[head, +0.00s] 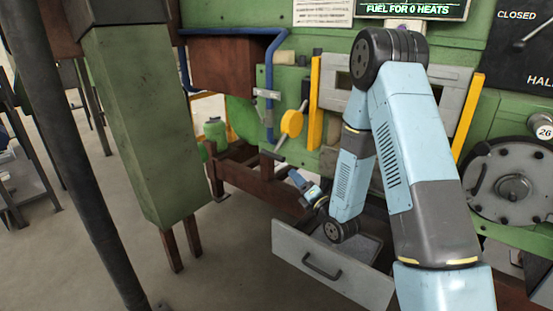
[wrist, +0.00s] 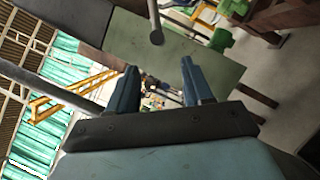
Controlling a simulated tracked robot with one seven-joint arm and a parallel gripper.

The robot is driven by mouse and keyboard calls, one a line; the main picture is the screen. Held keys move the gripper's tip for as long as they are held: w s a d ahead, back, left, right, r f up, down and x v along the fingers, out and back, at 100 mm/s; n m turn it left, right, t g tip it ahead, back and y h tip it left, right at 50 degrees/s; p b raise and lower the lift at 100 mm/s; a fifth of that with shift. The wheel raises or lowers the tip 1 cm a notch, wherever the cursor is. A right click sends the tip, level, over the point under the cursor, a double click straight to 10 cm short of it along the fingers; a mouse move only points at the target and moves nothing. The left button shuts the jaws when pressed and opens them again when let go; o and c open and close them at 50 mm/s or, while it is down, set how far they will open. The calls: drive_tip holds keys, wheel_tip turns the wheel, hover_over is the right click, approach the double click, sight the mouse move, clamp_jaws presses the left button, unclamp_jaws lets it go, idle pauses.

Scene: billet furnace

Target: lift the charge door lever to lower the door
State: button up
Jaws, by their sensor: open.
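The charge door lever seems to be the dark rod (head: 280,144) hanging from a yellow round hub (head: 291,123) on the green furnace front. In the wrist view a dark rod with a rounded end (wrist: 156,36), probably this lever, comes down from the top edge, beyond and above my fingers. My gripper (head: 293,176) is below the lever in the head view, apart from it. In the wrist view my gripper (wrist: 161,72) is open and empty between its two blue fingers. The grey door (head: 450,92), between yellow side rails (head: 315,102), is partly hidden by my arm.
An open grey drawer (head: 330,272) juts out below my forearm. A green box column (head: 140,125) on legs and a dark post (head: 75,150) stand to the left. A blue pipe (head: 269,90) runs beside the lever. The floor between column and drawer is clear.

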sight(276, 157)
drive_tip(key=x, duration=1.3)
drive_tip(key=shift+w+a, duration=0.2)
drive_tip(key=shift+a, duration=0.1)
drive_tip(key=shift+c, duration=0.3)
clamp_jaws()
